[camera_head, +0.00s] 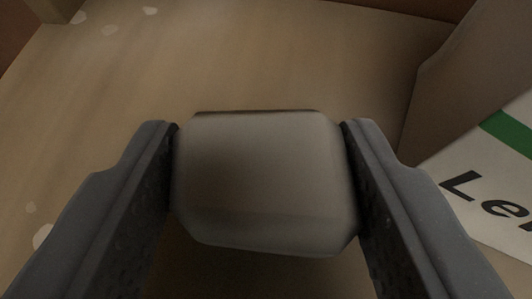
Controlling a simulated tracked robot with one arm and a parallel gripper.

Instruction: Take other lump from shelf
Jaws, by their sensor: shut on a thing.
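A grey-white lump (262,185) with rounded, bevelled edges sits in the middle of the head camera view. My gripper (262,165) is shut on it, one dark grey finger against its left side and one against its right. The lump is above or on a tan, wood-like shelf surface (250,60). I cannot tell whether its underside touches that surface. The area below and behind the lump is in shadow.
A box (478,150) with a white label, a green stripe and the letters "Le" stands close to the right finger. Pale spots (110,30) mark the surface at the left. A darker edge (410,15) runs along the top. The surface left of the lump is clear.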

